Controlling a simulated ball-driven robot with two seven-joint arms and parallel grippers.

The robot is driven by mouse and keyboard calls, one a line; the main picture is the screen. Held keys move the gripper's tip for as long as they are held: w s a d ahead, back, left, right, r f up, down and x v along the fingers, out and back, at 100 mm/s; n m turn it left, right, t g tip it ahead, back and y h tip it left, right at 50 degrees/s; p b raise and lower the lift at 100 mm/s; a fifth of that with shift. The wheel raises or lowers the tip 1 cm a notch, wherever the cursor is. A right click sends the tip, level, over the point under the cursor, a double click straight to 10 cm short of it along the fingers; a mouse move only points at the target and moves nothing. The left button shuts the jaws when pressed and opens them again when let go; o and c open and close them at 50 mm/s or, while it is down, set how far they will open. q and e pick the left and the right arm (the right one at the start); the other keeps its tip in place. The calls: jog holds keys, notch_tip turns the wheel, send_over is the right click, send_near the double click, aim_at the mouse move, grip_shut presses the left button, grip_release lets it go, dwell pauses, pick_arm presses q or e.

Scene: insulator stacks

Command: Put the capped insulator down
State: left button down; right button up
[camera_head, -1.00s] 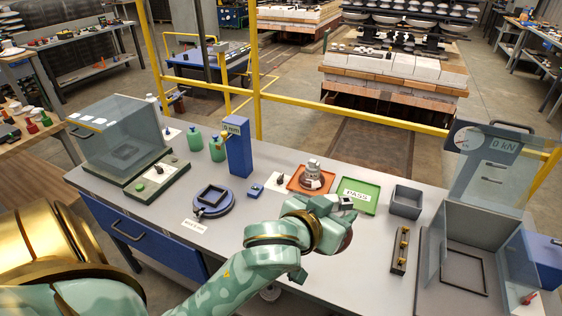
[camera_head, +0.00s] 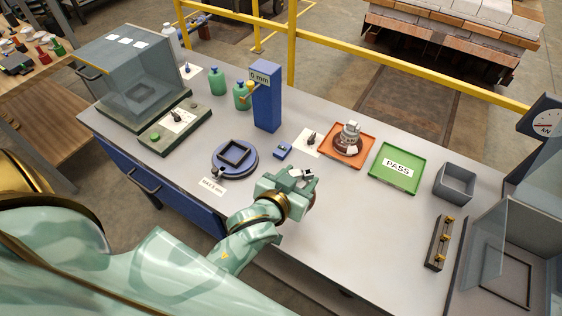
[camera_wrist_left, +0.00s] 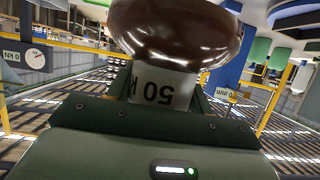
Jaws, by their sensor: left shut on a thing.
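My left gripper (camera_head: 303,184) is shut on the capped insulator and holds it over the middle of the bench. In the left wrist view the capped insulator has a glossy brown disc (camera_wrist_left: 180,30) and a pale cap (camera_wrist_left: 158,88) with upside-down "50 k" lettering between the fingers. In the head view my gripper hides most of it. I cannot tell whether it touches the bench. Another insulator (camera_head: 348,140), brown with a grey top, stands in the orange tray (camera_head: 366,159). The green PASS tray (camera_head: 380,181) looks empty. My right gripper is not in view.
A blue round fixture (camera_head: 220,170) and blue gauge post (camera_head: 267,98) stand left of my gripper. A grey bin (camera_head: 455,184), brass-studded block (camera_head: 438,243) and clear-walled box (camera_head: 500,250) are at right. The grey bench top (camera_head: 360,230) is clear right of my gripper.

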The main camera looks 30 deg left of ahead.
pick_arm(q)
jog(key=shift+w+r, duration=0.2)
jog(key=shift+r, duration=0.2)
jog(key=shift+w+f, duration=0.15)
jog(key=shift+w, duration=0.35)
jog(key=w+a+f+b, duration=0.1)
jog(key=w+f, duration=0.2)
jog(key=w+a+f+b, duration=0.2)
jog(key=w+f, duration=0.1)
jog(key=w, duration=0.1)
jog(key=w+a+f+b, duration=0.2)
jog(key=w+f, duration=0.1)
jog(key=w, duration=0.1)
jog(key=shift+w, duration=0.25)
notch_tip(320, 180, down, 4)
jog(key=shift+w+a+r+b, duration=0.15)
jog(key=shift+b, duration=0.95)
jog(key=shift+r, duration=0.1)
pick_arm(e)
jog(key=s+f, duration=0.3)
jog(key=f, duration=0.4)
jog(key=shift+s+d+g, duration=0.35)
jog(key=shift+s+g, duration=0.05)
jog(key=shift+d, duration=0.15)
pick_arm(q)
jog(key=c, duration=0.6)
grip_release()
jog(key=shift+f, duration=0.2)
